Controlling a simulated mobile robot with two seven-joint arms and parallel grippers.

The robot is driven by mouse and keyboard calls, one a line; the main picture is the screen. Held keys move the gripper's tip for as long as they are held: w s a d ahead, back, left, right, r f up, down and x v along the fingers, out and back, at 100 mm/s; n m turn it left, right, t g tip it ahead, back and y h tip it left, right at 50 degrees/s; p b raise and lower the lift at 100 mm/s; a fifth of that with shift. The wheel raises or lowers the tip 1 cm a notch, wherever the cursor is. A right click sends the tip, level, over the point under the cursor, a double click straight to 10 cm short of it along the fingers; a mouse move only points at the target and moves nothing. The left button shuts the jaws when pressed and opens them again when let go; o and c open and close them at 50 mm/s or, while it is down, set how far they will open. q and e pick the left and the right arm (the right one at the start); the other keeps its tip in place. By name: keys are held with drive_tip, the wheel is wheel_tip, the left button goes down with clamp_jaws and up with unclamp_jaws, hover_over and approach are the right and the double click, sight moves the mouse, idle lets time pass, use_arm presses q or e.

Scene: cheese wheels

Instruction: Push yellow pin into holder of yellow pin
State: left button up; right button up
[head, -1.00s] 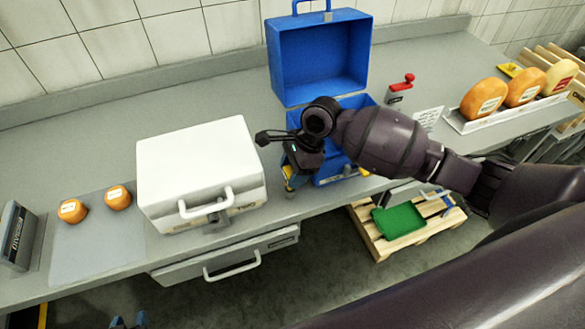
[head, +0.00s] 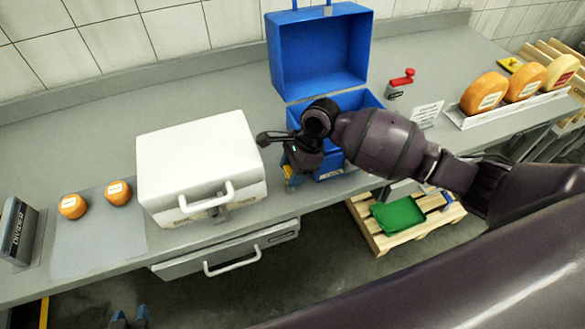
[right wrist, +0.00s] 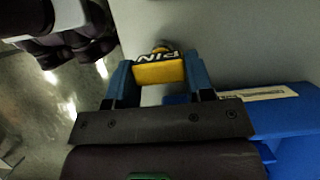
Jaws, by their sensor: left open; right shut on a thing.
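My right gripper (head: 289,178) is in front of the open blue box, at the counter's front edge. In the right wrist view its blue fingers (right wrist: 158,80) are shut on the yellow pin (right wrist: 158,73), a block with dark lettering reading PIN. The pin is above or beside the grey counter surface; I cannot tell whether it touches anything. I cannot make out the holder of the yellow pin. My left gripper (head: 129,318) shows only its blue fingertips at the bottom edge, open and apart from the counter.
The open blue box (head: 320,50) stands behind my right gripper. A closed white box (head: 195,160) stands to its left. Small orange cheeses (head: 72,206) lie on a grey mat (head: 98,245). A red-handled device (head: 401,82) and large cheese wheels (head: 484,92) are at right.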

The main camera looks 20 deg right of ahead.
drive_tip(key=shift+r, duration=0.15)
drive_tip(key=shift+r, duration=1.05)
drive_tip(key=shift+f, duration=1.25)
idle(1.4)
drive_tip(key=o, duration=1)
drive_tip(key=shift+o, duration=0.2)
drive_tip(key=v, duration=1.1)
